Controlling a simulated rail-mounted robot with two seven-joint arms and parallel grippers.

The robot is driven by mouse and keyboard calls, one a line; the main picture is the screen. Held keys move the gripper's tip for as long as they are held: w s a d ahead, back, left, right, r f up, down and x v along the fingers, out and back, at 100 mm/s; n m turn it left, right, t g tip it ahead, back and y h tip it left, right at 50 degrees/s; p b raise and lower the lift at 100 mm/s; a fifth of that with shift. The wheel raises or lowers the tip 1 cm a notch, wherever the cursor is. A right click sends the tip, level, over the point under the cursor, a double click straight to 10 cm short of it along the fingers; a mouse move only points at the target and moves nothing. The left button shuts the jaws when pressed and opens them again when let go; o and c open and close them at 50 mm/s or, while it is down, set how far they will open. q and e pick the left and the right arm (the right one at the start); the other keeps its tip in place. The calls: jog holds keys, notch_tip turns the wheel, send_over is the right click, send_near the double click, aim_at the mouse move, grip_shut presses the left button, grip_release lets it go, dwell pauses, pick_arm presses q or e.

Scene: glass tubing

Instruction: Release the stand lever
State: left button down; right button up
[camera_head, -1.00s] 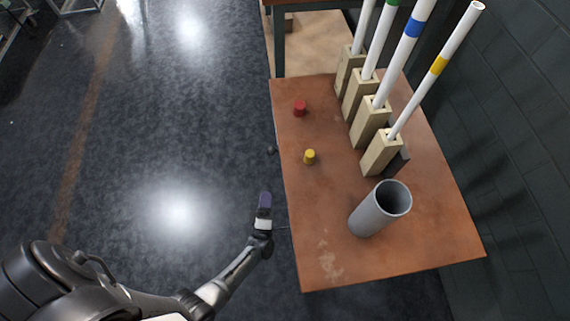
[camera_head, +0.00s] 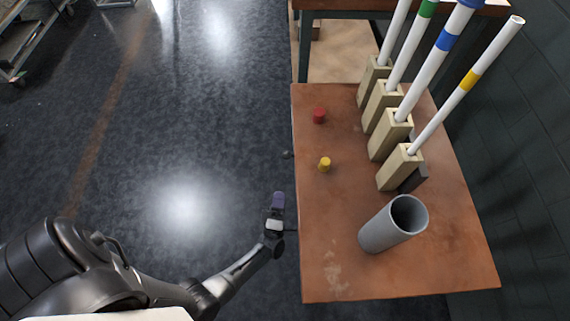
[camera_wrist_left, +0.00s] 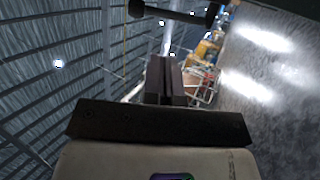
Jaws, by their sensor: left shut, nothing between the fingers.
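My left gripper (camera_head: 277,202) hangs beside the left edge of the table, over the floor, with its dark purple fingers together and nothing between them. In the left wrist view the closed fingers (camera_wrist_left: 165,80) point away from the wrist. A small dark knob (camera_head: 287,154) sticks out at the table's left edge, a little beyond the fingertips and apart from them. It may be the stand lever, but I cannot tell. In the left wrist view a dark bar with a rounded end (camera_wrist_left: 136,9) crosses the top, beyond the fingers. My right gripper is out of view.
The brown table (camera_head: 340,230) carries several wooden blocks (camera_head: 399,167) holding tilted white tubes with coloured bands. A grey cylinder (camera_head: 385,228) leans near the front. A red stopper (camera_head: 319,115) and a yellow stopper (camera_head: 324,164) stand at left. Floor left of the table is clear.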

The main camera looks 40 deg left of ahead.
aim_at(286, 155)
pick_arm(q)
jog(key=b+x, duration=0.2)
jog(key=x, duration=0.9)
jog(key=shift+b, duration=0.3)
jog(key=shift+a+r, duration=0.1)
jog(key=shift+r, duration=0.05)
